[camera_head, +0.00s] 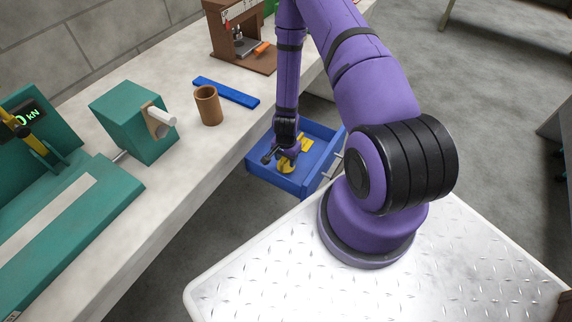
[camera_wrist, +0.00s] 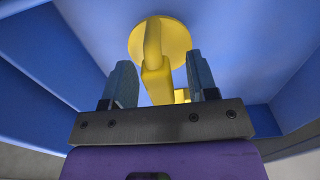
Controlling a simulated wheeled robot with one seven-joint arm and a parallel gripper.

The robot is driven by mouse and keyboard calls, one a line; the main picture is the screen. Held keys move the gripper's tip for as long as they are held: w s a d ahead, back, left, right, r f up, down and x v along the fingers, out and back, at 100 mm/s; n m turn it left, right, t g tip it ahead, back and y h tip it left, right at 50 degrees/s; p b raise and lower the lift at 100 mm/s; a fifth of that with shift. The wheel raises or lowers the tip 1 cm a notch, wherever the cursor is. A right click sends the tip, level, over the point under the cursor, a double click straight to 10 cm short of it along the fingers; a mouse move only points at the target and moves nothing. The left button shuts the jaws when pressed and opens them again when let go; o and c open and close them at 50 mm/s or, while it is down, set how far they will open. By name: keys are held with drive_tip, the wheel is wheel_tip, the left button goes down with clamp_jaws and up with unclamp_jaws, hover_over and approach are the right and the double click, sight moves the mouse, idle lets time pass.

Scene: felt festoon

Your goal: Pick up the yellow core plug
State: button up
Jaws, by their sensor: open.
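The yellow core plug (camera_wrist: 176,40) has a round disc and a raised bar-like handle. It lies in the open blue drawer (camera_head: 265,178); in the head view the plug (camera_head: 286,167) is partly hidden by my gripper (camera_head: 280,156). In the wrist view my gripper (camera_wrist: 162,85) is open, with one finger on each side of the plug's handle. I see gaps between the fingers and the handle. The disc lies beyond the fingertips. I cannot tell how far down the fingers reach.
Another yellow piece (camera_head: 305,144) lies in the drawer behind the plug. The drawer walls stand close around my gripper. The bench (camera_head: 170,205) to the left holds a brown cup (camera_head: 208,106), a blue bar (camera_head: 226,92) and a green machine (camera_head: 135,120).

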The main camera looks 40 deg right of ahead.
drive_tip(key=shift+f, duration=0.75)
clamp_jaws()
drive_tip(key=shift+r, duration=0.1)
